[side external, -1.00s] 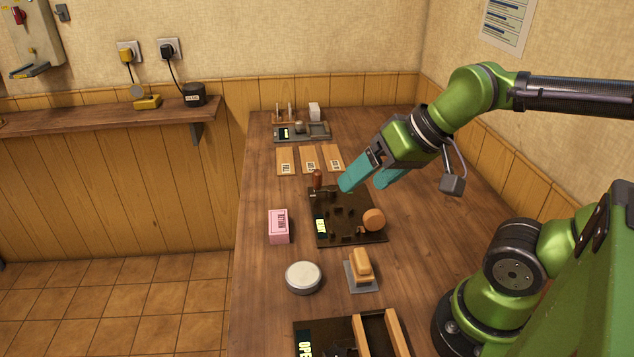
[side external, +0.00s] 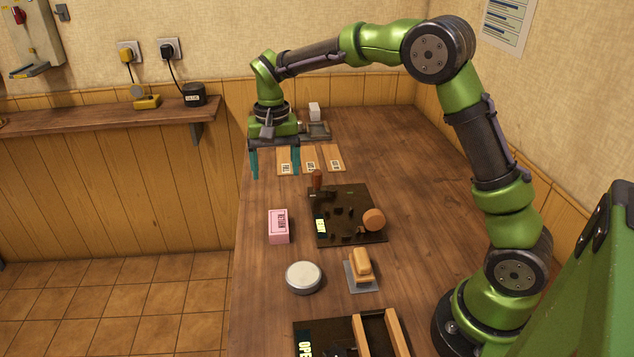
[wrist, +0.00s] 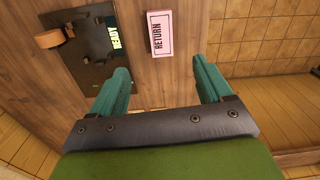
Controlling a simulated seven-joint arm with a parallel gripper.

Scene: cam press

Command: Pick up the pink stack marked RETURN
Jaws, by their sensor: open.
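The pink stack marked RETURN (side external: 278,226) stands on the wooden table near its left edge, left of the dark press plate. In the wrist view the pink stack (wrist: 161,34) lies ahead of the fingers, roughly between their lines, with its label readable. My gripper (side external: 275,176) is open and empty, pointing down above the table's far left part, beyond the stack and apart from it. Its two teal fingers also show in the wrist view (wrist: 160,80), spread wide with nothing between them.
A round grey tin (side external: 303,278) and a wooden block on a grey base (side external: 361,268) are nearer. Labelled wooden slats (side external: 311,160) lie near my gripper.

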